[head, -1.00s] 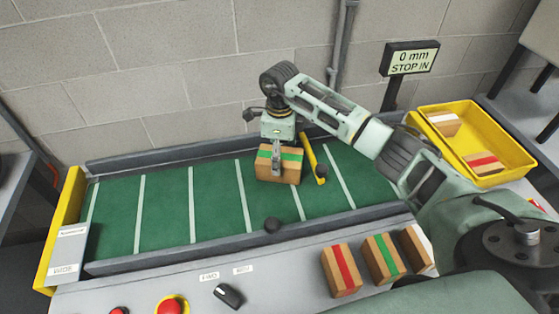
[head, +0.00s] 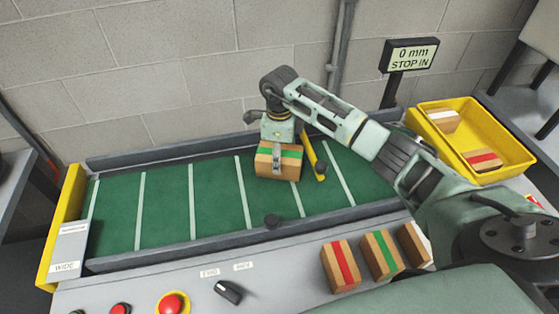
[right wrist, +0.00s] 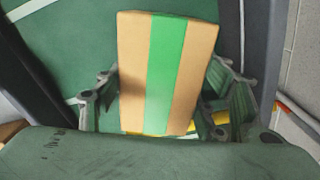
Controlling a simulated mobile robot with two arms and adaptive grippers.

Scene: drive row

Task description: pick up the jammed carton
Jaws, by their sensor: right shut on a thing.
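The jammed carton (head: 265,168) is a brown box with a green stripe. It sits on the green belt (head: 215,200), at the left of a yellow bar (head: 314,158). My right gripper (head: 277,150) is above the carton with its fingers down around it, shut on it. In the right wrist view the carton (right wrist: 160,70) fills the space between the two fingers of the gripper (right wrist: 162,95). The carton looks to be still on the belt; a gap below it cannot be seen. My left gripper is not in view.
A yellow bin (head: 505,137) at the right holds two cartons. Several striped cartons stand on the front ledge, one with a red stripe (head: 342,266). A sign (head: 409,55) reads "0 mm STOP IN". Dark rails edge the belt; its left part is clear.

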